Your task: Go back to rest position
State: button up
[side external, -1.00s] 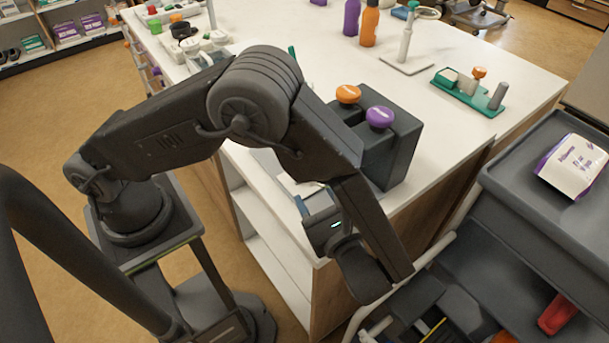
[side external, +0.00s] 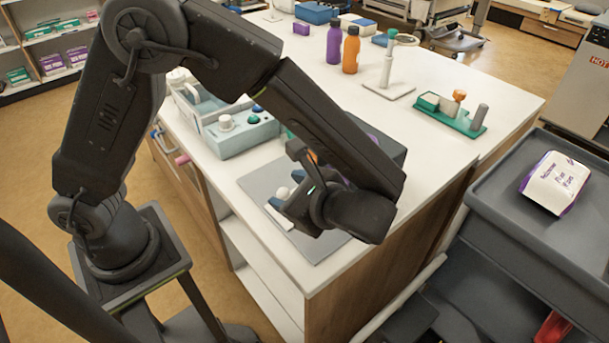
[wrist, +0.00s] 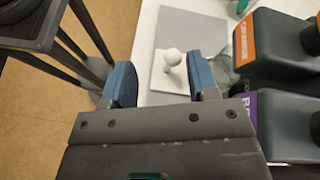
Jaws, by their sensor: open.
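My gripper (side external: 281,207) is above the near corner of the white table, low in the side view and partly hidden by my own wrist. In the wrist view my gripper (wrist: 161,78) has its two blue fingers apart, with nothing held between them. A small white knobbed piece (wrist: 173,57) on a flat white base shows beyond and between the fingertips. I cannot tell how far below the fingers it is.
A grey mat (side external: 262,178) lies on the white table (side external: 440,90). Dark blocks with an orange label (wrist: 245,38) and a purple label (wrist: 250,105) stand close right of the fingers. A teal-grey device (side external: 240,134) is behind my arm. A grey cart (side external: 500,200) is at right.

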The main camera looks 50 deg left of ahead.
jog(key=s+a+r+n+t+h, duration=0.3)
jog(key=s+a+r+n+h, duration=0.1)
jog(key=r+n+h, duration=0.2)
jog(key=s+a+r+n+t+h, duration=0.3)
jog(key=s+a+r+n+h, duration=0.1)
jog(key=a+r+n+h, duration=0.1)
jog(key=shift+r+n+t+h, duration=0.3)
jog(key=shift+r+n+h, duration=0.45)
jog(key=shift+n+h, duration=0.35)
